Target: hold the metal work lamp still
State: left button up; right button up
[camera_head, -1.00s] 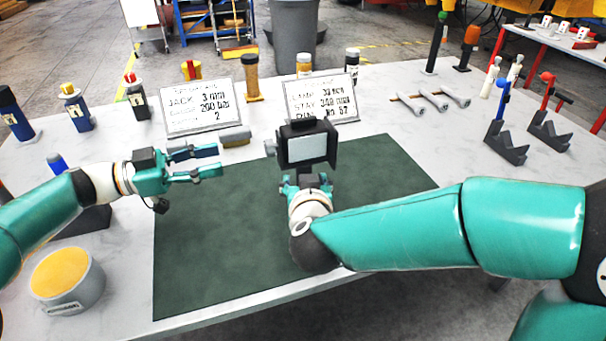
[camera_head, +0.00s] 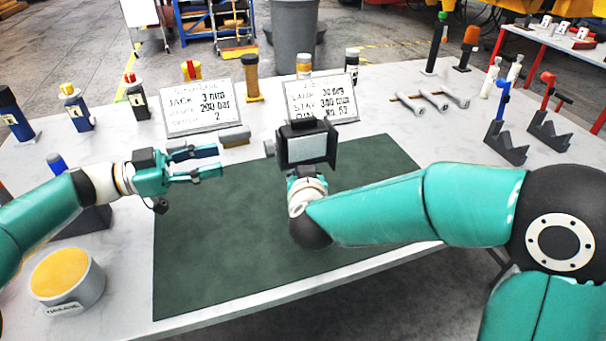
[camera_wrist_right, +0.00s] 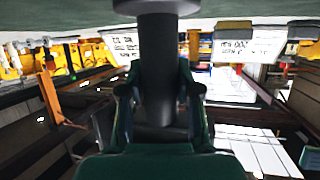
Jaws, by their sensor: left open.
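The metal work lamp (camera_head: 307,149) is a dark box with a pale panel and side flaps. It stands upright at the back edge of the green mat. My right gripper (camera_head: 306,180) is right at its lower part in the head view, mostly hidden by my wrist. In the right wrist view, the fingers of my right gripper (camera_wrist_right: 160,100) lie close on both sides of the lamp's dark post (camera_wrist_right: 159,60) and look shut on it. My left gripper (camera_head: 221,161) is open and empty, left of the lamp and above the mat's back left part.
Two sign cards (camera_head: 198,107) (camera_head: 321,98) stand behind the mat. A grey pot with a yellow top (camera_head: 62,277) stands at the front left. Several bottle-like objects line the back. Dark V-shaped stands (camera_head: 506,142) are at the right. The front of the green mat (camera_head: 230,255) is clear.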

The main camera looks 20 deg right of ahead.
aim_at(271, 148)
grip_shut()
pick_arm(q)
jog(key=o, duration=0.3)
jog(key=shift+a, duration=0.1)
jog(key=shift+o, duration=0.2)
jog(key=d+t, duration=0.1)
jog(key=d, duration=0.9)
jog(key=shift+s+m+t, duration=0.15)
jog(key=shift+m+t, duration=0.15)
jog(key=shift+r, duration=0.1)
jog(key=shift+c, duration=0.4)
jog(key=shift+a, duration=0.1)
grip_shut()
